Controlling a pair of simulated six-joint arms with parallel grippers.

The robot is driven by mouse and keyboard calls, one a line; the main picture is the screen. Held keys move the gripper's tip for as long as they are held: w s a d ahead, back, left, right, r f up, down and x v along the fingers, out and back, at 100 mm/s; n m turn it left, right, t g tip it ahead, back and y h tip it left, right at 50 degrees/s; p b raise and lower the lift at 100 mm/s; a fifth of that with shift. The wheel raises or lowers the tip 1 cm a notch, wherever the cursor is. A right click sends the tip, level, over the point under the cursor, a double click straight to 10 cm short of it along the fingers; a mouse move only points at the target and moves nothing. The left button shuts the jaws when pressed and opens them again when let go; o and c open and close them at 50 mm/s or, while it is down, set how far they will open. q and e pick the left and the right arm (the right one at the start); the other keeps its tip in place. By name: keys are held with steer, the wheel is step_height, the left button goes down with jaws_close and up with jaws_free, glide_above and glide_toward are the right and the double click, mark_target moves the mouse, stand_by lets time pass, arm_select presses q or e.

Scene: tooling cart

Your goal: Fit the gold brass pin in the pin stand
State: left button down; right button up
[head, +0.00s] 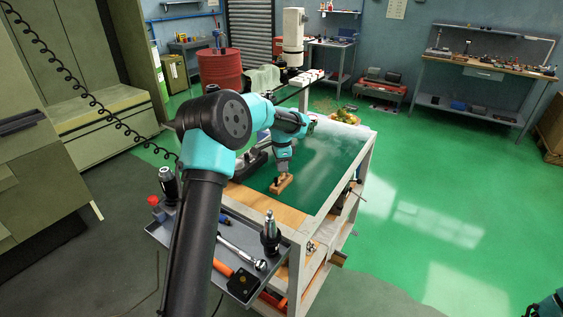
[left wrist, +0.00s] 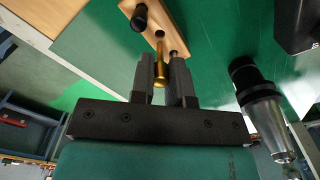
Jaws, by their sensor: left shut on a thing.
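The gold brass pin (left wrist: 159,65) is held between the two fingers of my left gripper (left wrist: 160,75) in the left wrist view. The wooden pin stand (left wrist: 178,27) lies just beyond the pin's far end; a dark hole shows close to that end. I cannot tell whether the pin touches the stand. A black-headed pin stands in the block's left part, and a dark spot shows near its right end. In the head view the stand (head: 276,189) is on the green cart top, directly below my left gripper (head: 284,174).
In the head view a grey tray (head: 217,262) with tools hangs at the cart's near side. The green top (head: 325,165) right of the stand is clear.

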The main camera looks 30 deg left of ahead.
arm_select(q)
steer(key=shift+f, duration=0.55)
steer(key=shift+f, duration=0.95)
stand_by(1.2)
stand_by(0.4)
steer(key=c, duration=1)
jaws_free()
step_height(320, 180, up, 17)
steer(key=shift+r, duration=0.2)
steer(key=shift+f, duration=0.15)
step_height(320, 180, down, 16)
steer(key=shift+r, duration=0.15)
stand_by(0.3)
